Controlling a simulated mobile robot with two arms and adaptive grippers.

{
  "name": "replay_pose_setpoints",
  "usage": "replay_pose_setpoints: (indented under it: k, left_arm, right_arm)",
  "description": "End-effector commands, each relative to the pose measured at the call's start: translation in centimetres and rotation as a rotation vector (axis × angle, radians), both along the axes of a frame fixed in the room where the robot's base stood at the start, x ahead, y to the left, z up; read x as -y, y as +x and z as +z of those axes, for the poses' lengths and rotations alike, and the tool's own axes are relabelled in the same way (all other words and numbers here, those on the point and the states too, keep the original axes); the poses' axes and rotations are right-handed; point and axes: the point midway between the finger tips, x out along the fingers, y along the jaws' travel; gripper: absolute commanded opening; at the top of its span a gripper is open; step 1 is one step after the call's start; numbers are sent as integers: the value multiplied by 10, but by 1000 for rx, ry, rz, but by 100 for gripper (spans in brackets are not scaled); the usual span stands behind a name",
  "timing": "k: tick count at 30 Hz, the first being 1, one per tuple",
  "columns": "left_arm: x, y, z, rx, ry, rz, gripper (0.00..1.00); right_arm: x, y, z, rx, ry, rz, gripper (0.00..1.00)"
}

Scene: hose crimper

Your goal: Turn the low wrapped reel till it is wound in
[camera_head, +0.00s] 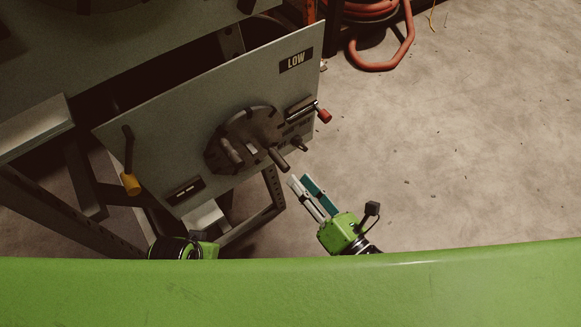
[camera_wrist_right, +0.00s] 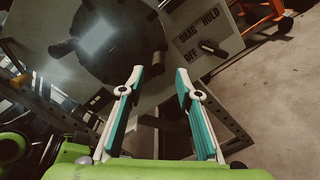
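The low reel (camera_head: 240,133) is a dark round hub with several stubby pegs on a tilted grey panel (camera_head: 165,100) marked LOW. In the right wrist view the reel (camera_wrist_right: 105,35) fills the upper left, with a bright glare on its face. My right gripper (camera_head: 303,183) is just below and right of the reel, apart from it. In its wrist view the fingers (camera_wrist_right: 160,75) are spread with nothing between them. A green and black part of my left arm's end (camera_head: 190,248) shows below the panel; its fingers are hidden.
A red-tipped handle (camera_head: 322,114) sticks out at the panel's right edge. A yellow-tipped lever (camera_head: 130,182) hangs at its left. A label reading DRAG, HOLD, OFF (camera_wrist_right: 200,38) has a dark knob (camera_wrist_right: 212,47) beside it.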

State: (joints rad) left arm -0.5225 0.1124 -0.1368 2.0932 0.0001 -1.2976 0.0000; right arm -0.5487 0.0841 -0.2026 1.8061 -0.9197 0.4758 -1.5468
Motion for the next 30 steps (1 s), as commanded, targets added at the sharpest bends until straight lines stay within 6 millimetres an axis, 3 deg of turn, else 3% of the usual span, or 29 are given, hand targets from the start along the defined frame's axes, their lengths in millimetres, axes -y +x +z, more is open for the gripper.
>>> replay_pose_setpoints:
  k: [3, 9, 26, 30]
  left_arm:
    - [0, 0, 0, 1, 0, 0, 0]
    - [0, 1, 0, 1, 0, 1, 0]
    - [0, 1, 1, 2, -1, 1, 0]
    - [0, 1, 0, 1, 0, 1, 0]
  right_arm:
    - [11, -16, -1, -2, -1, -1, 31]
    - [19, -26, 1, 1, 0, -1, 31]
    - [19, -27, 0, 0, 0, -1, 31]
    - [31, -16, -2, -59, 51, -60, 31]
